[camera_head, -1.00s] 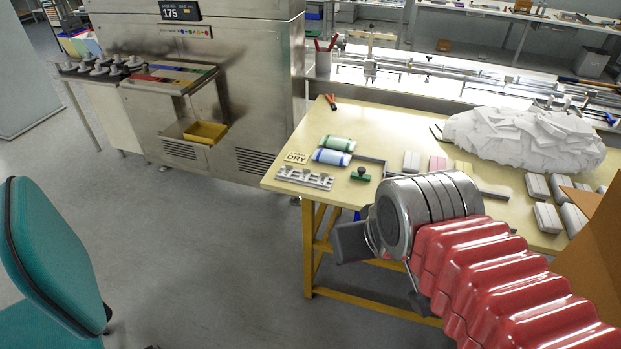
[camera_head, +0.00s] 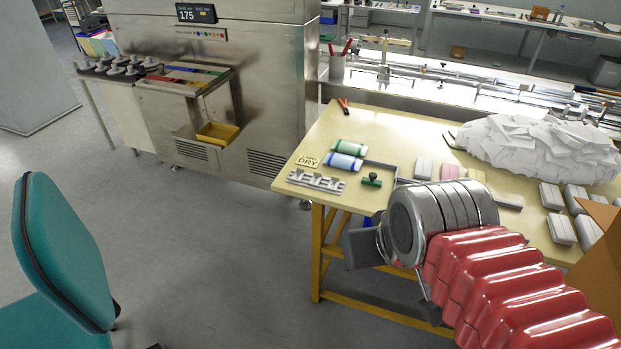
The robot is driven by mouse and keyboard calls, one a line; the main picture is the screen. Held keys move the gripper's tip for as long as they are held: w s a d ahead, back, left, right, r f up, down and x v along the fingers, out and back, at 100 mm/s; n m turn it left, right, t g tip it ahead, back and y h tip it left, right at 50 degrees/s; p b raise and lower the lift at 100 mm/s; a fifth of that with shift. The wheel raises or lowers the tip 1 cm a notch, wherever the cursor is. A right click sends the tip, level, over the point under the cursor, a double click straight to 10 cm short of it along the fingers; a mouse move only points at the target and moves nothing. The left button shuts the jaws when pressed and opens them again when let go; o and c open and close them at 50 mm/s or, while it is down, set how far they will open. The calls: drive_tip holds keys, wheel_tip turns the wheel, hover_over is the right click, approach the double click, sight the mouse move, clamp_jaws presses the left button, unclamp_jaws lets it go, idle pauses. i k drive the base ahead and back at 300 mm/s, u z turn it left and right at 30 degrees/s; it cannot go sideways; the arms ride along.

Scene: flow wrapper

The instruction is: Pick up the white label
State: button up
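I cannot single out a white label with certainty. A small pale card with the word DRY (camera_head: 307,161) lies near the left edge of the cream-topped table (camera_head: 385,130). A large heap of white, flat-looking pieces (camera_head: 540,147) lies at the table's back right. My gripper (camera_head: 395,275) is at the end of my red-sleeved arm, in front of the table's near edge and apart from the card and the heap. Grey parts of it show on its left and below, but its fingertips are not clear. I see nothing held in it.
Green and blue rolls (camera_head: 345,155), a grey notched rack (camera_head: 316,180) and a green-handled stamp (camera_head: 371,180) are on the table's left. Several grey-white blocks (camera_head: 561,229) are at the right, beside a brown carton (camera_head: 600,245). A teal chair (camera_head: 65,250) stands on the left floor.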

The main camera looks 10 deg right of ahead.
sight(298, 175)
drive_tip(key=u, duration=0.6)
drive_tip(key=i, duration=1.25)
